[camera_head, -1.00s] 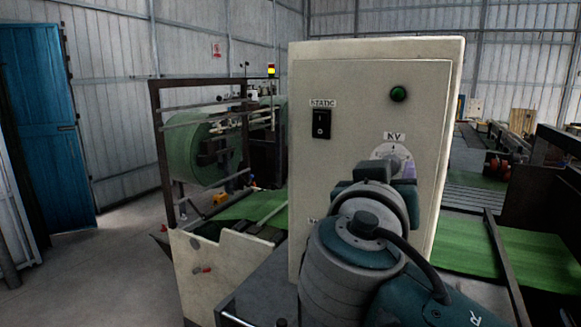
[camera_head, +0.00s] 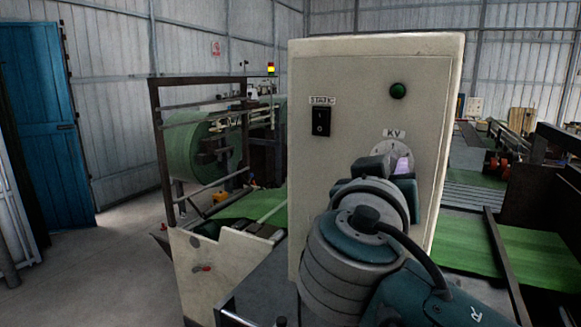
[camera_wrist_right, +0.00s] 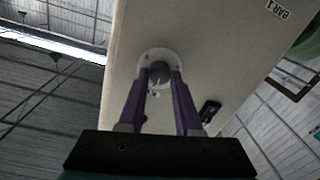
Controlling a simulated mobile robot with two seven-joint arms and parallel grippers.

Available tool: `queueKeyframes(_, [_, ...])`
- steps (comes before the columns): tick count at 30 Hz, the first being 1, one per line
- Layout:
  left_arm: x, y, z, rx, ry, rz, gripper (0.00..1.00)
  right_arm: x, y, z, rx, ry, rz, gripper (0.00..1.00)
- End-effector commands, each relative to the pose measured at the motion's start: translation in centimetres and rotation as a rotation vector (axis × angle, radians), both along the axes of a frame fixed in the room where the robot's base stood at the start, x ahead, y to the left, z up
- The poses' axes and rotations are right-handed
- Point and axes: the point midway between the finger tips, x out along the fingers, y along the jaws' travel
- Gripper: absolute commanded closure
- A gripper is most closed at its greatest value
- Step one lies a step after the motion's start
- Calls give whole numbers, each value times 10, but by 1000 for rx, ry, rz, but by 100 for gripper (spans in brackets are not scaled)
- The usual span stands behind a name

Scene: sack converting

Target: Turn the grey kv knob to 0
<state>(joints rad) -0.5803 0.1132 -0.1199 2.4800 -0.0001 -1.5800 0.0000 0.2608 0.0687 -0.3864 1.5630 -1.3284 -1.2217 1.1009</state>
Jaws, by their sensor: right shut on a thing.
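The KV dial plate (camera_head: 384,148) is a pale round disc under the KV label on the cream control cabinet (camera_head: 355,75). In the head view my right gripper (camera_head: 394,170) covers the lower part of the dial and hides the knob. In the right wrist view the grey kv knob (camera_wrist_right: 159,74) sits on its pale disc between the two purple fingers of my right gripper (camera_wrist_right: 160,78), which is shut on it. The knob's pointer and the scale marks are too small or covered to read. My left gripper is not in view.
The cabinet also has a black STATIC switch (camera_head: 320,121) at upper left and a green lamp (camera_head: 398,90) at upper right. A machine with a green fabric roll (camera_head: 188,150) stands behind at left. Green fabric (camera_head: 495,245) runs out at right.

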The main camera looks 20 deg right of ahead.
Motion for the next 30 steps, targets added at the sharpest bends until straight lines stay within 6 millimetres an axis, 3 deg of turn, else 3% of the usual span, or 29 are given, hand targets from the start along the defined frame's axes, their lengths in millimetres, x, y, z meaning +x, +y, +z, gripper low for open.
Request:
queueKeyframes(15, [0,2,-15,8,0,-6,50,-1,0,0,-263,307,-1,100])
queueKeyframes(30, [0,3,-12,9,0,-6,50,0,0,3,-572,670,-2,100])
